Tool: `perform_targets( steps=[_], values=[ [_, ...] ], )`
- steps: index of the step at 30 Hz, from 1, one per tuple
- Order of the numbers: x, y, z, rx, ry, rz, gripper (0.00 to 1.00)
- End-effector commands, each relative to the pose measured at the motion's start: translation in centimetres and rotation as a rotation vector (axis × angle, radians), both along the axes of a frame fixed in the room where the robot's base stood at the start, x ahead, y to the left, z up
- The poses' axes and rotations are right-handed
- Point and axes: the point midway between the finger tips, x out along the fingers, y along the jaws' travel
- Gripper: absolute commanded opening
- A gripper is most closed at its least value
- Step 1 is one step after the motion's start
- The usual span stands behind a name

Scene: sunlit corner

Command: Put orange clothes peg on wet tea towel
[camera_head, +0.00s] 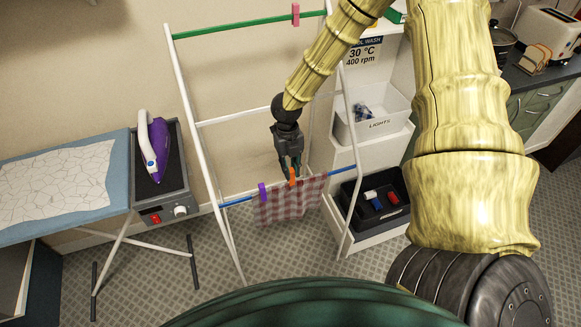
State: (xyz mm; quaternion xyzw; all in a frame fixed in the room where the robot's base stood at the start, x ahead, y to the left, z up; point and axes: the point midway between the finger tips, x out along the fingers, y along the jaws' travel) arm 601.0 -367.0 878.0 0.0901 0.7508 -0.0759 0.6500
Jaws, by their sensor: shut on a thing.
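A red-and-white checked tea towel (285,205) hangs over the low blue rail (340,171) of a white drying rack. My gripper (291,170) points down just above the towel's top edge. It is shut on the orange clothes peg (293,178), which is upright at the towel's top edge by the rail. I cannot tell whether the peg's jaws are around the towel and rail or only touching them. A purple clothes peg (262,192) sits on the towel's left end at the rail.
The drying rack (196,130) surrounds the towel, with a pink peg (295,15) on its green top rail (245,24). An ironing board (62,180) with a purple iron (157,150) stands left. Shelves with a white bin (372,122) and black tray (376,200) stand right.

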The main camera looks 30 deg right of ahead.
Motion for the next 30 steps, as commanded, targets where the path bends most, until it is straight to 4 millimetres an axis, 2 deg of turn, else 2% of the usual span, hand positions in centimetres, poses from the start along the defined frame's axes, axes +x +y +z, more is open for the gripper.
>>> perform_targets(
  steps=[30],
  values=[
    [0.0,0.0,-1.6,0.000,0.000,0.000,0.06]
  ],
)
